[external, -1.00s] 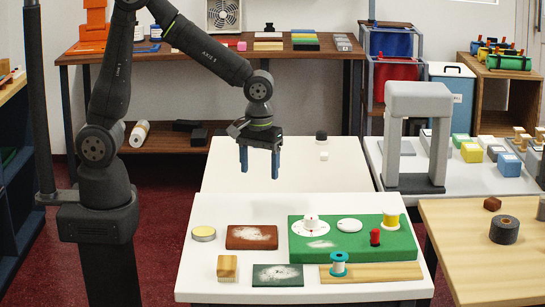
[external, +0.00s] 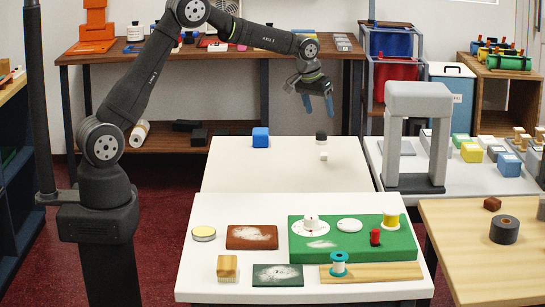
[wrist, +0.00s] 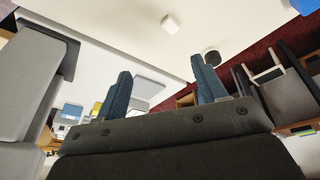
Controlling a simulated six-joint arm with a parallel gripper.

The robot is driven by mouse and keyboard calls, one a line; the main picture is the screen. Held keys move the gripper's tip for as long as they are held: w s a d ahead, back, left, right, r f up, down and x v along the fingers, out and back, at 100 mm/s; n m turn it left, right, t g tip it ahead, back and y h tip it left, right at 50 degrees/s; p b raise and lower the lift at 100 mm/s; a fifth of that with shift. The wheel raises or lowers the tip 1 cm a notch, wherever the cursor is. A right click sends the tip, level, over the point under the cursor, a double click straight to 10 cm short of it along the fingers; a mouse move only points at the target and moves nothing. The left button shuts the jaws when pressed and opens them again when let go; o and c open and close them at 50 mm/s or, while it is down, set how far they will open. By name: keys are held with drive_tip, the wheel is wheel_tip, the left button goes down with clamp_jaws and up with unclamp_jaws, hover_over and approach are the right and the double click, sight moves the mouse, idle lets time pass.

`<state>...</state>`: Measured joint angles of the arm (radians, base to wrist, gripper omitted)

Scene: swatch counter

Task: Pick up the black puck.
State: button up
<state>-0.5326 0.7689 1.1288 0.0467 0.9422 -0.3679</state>
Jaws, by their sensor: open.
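The black puck (external: 321,135) sits near the back edge of the rear white table, to the right of the blue cube. In the wrist view the puck (wrist: 211,58) shows just beyond the right fingertip, close to the table edge. My gripper (external: 319,106) is open and empty, with blue fingers tilted downward. In the external view it appears above the puck, with a gap between them. In the wrist view my fingers (wrist: 160,66) stand apart with nothing between them.
A small white cube (external: 323,156) lies in front of the puck; it also shows in the wrist view (wrist: 169,23). A blue cube (external: 260,137) sits left on the same table. A grey arch (external: 418,95) stands to the right. The rear table's (external: 265,172) front part is clear.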

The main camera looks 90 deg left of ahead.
drive_tip(key=y, duration=0.1)
approach(321, 132)
drive_tip(key=shift+m, duration=0.3)
drive_tip(key=x, duration=0.4)
drive_tip(key=shift+d+f, duration=0.15)
drive_tip(key=shift+f, duration=0.25)
drive_tip(key=shift+t, duration=0.3)
drive_tip(key=shift+x, duration=2.9)
drive_tip(key=shift+c, duration=0.5)
drive_tip(key=c, duration=1)
